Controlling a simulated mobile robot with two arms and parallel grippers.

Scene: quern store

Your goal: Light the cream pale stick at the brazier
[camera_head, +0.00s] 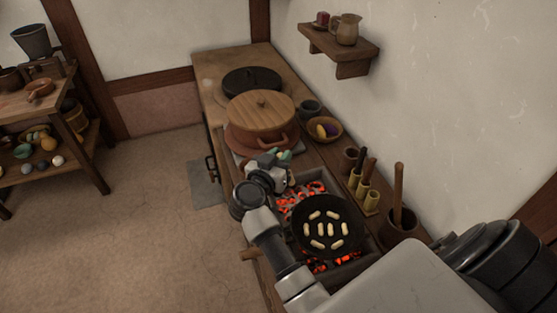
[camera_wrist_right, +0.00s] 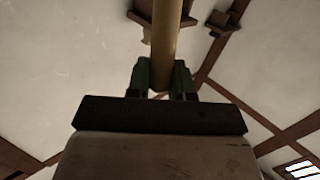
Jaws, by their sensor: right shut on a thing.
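My right gripper (camera_head: 275,158) is over the far left end of the brazier (camera_head: 316,184), near the glowing coals (camera_head: 296,205). In the right wrist view its green fingers (camera_wrist_right: 162,78) are shut on the cream pale stick (camera_wrist_right: 167,45), which runs up out of the picture between them. The stick's far end is out of that view, and I cannot make the stick out in the head view. No flame shows on the visible part of the stick. My left gripper is not in view.
A black pan (camera_head: 326,243) with several pale pieces sits over the coals. A wooden-lidded pot (camera_head: 261,112) stands just beyond the gripper. Cups and a mortar (camera_head: 398,226) line the wall side.

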